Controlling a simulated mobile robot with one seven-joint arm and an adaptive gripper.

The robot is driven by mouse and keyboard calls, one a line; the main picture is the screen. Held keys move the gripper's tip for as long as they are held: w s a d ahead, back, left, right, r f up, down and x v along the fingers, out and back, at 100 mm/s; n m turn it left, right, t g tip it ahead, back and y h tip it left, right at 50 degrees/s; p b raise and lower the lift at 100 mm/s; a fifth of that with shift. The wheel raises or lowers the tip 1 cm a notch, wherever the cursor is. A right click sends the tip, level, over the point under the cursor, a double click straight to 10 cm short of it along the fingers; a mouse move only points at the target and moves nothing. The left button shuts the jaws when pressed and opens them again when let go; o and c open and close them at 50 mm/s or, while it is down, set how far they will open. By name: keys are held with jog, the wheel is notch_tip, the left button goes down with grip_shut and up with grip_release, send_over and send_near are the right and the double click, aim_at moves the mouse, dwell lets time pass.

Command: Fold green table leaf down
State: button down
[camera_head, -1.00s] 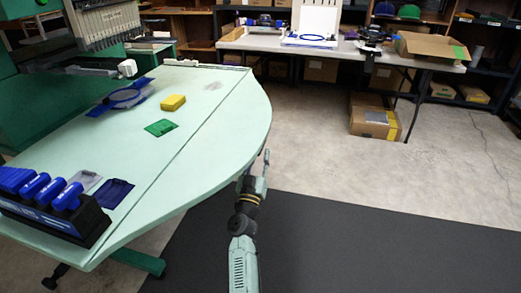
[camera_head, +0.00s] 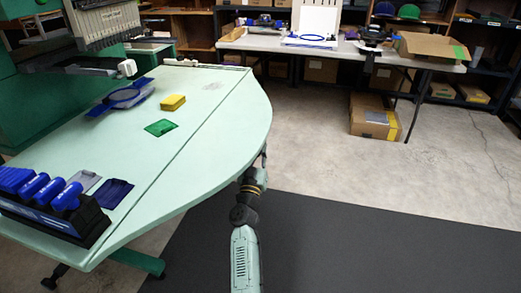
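The pale green table leaf (camera_head: 222,130) forms the curved right part of the green table (camera_head: 110,160). A straight dark seam runs between the two. The leaf looks level with the rest of the top. My arm reaches up from the bottom of the picture to the leaf's right edge. My gripper (camera_head: 263,158) is at or just under that curved edge, mostly hidden by the wrist and the leaf. I cannot tell whether it touches the leaf or whether its fingers are open.
A black rack of blue-handled tools (camera_head: 50,215), a yellow block (camera_head: 172,102), a green piece (camera_head: 160,127) and a blue hoop (camera_head: 123,98) are on the table left of the seam. A grey table (camera_head: 430,62) stands behind. The floor right of my arm is clear.

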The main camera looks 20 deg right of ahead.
jog(key=shift+s+d, duration=0.15)
jog(key=shift+d, duration=0.1)
dwell(0.4)
jog(key=shift+a+f+m, duration=0.1)
jog(key=shift+f+m, duration=0.3)
jog(key=w+a+f+m+g+h+b, duration=0.2)
jog(key=w+a+f+m+g+b, duration=0.15)
jog(key=a+f+m+b, duration=0.35)
jog(key=w+a+f+m+g+h+b, duration=0.3)
jog(key=w+a+f+m+b, duration=0.15)
jog(key=f+m, duration=0.4)
jog(key=w+a+m+g+y+b, duration=0.1)
jog(key=w+a+m+g+b, duration=0.1)
jog(key=w+a+m+b, duration=0.2)
jog(key=a+m+b, duration=0.1)
jog(key=a+b, duration=0.1)
jog(key=shift+a+b, duration=0.2)
jog(key=shift+b, duration=0.2)
jog(key=shift+w, duration=0.1)
